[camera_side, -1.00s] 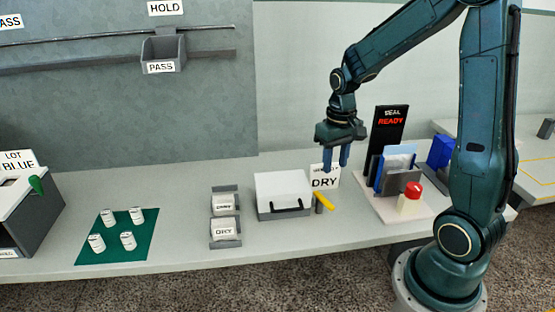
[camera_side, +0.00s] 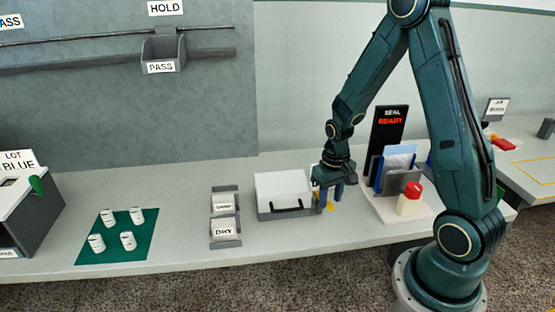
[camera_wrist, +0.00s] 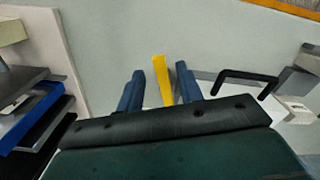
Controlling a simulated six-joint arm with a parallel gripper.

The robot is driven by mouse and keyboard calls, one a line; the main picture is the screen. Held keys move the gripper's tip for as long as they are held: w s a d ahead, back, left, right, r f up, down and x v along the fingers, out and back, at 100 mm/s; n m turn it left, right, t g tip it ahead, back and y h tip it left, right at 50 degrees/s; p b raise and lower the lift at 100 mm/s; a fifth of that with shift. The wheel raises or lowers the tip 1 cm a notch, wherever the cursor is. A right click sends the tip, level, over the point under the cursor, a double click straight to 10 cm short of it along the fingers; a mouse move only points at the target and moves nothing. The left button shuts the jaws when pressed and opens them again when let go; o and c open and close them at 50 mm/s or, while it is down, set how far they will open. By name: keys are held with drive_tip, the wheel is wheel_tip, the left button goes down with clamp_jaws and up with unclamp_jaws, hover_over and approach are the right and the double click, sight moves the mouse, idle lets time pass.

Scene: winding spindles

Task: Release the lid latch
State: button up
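The box has a white lid (camera_side: 282,185) with a black handle (camera_side: 287,208) on its front, and it looks closed. Its yellow latch lever (camera_side: 330,207) is at the right side of the box, mostly hidden by my gripper (camera_side: 329,196) in the side view. In the wrist view the yellow lever (camera_wrist: 162,80) stands between the two blue fingers of my gripper (camera_wrist: 159,88), with a gap to each finger. The fingers are apart and do not appear to grip it. The black handle (camera_wrist: 246,80) shows to the right.
A sealer with a READY display (camera_side: 388,125), blue and grey plates and a red-topped button (camera_side: 413,190) stand close right of my gripper. Label holders (camera_side: 225,217) stand left of the box. A green mat (camera_side: 115,245) with several white spindles lies further left.

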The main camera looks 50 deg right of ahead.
drive_tip(key=shift+f, duration=0.45)
drive_tip(key=shift+c, duration=0.3)
clamp_jaws()
drive_tip(key=shift+m, duration=0.3)
drive_tip(key=shift+w+a+m, duration=0.25)
drive_tip(key=shift+a+m, duration=0.1)
drive_tip(key=shift+m, duration=0.55)
